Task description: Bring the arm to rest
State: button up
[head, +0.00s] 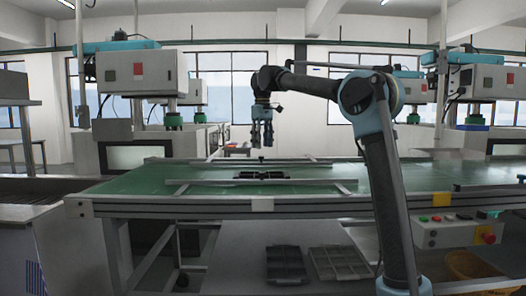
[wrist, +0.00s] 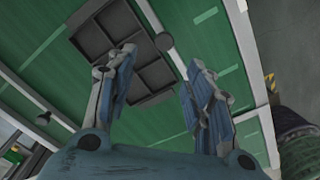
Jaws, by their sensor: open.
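Metal rails (head: 215,182) run along the green surface. A control box (head: 445,233) with coloured buttons is mounted at the front right. Machines with grey boxes (head: 137,72) stand behind.

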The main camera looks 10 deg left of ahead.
dwell(0.3)
jog(key=s+d+f+m, duration=0.2)
jog(key=s+d+f, duration=0.25)
jog(key=d, duration=0.55)
jog(key=s+d+f+m+t, duration=0.1)
jog(key=s+d+f+m, duration=0.3)
jog(key=d, duration=0.6)
jog(key=s+d+f, duration=0.3)
jog(key=s+d, duration=0.2)
jog(key=d, duration=0.5)
jog(key=s+d+f+m, duration=0.1)
jog(key=s+d+f, duration=0.3)
jog(key=s+f, duration=0.3)
jog(key=s+d+f+m, duration=0.2)
jog(key=s+d+f, duration=0.3)
jog(key=f, duration=0.5)
jog(key=s+d+f+m+t, duration=0.1)
jog(key=s+d+f, duration=0.3)
jog(key=s+f, duration=0.5)
jog(key=shift+s+d+f+m, duration=0.15)
jog(key=shift+s+m, duration=0.1)
jog(key=shift+m, duration=0.45)
jog(key=shift+w+f, duration=0.2)
jog(key=shift+w, duration=0.3)
